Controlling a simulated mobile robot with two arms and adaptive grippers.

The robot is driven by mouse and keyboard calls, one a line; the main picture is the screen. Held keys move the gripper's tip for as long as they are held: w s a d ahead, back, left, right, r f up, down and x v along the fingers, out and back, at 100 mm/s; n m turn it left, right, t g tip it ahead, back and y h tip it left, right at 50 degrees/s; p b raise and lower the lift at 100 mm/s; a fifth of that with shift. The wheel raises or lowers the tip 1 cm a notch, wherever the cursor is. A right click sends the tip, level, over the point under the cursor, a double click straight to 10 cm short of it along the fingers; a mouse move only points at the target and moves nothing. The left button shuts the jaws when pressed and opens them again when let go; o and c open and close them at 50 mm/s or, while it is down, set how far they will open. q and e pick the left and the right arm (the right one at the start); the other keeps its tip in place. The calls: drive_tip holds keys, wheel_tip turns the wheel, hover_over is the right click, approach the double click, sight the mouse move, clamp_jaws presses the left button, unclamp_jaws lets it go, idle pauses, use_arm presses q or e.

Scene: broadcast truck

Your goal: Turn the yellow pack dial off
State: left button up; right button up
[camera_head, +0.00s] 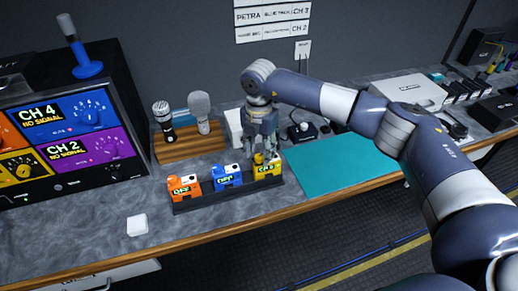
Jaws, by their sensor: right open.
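A yellow pack (267,172) stands at the right end of a dark rack (218,200), beside a blue pack (228,177) and an orange pack (185,188). My right gripper (264,150) is open and points down right above the yellow pack. Its fingers overlap the top of the pack, where the dial is mostly hidden. I cannot tell if the fingers touch the dial. The writing on the yellow pack is too small to read. My left gripper is not in view.
A receiver with coloured channel panels (70,130) stands at the left. Two microphones (202,112) stand on a wooden stand behind the rack. A teal mat (335,163) lies to the right. A small white block (137,225) lies at the front left, with clear counter around it.

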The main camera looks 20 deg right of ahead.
drive_tip(key=shift+f, duration=0.55)
clamp_jaws()
drive_tip(key=shift+n+b, duration=0.3)
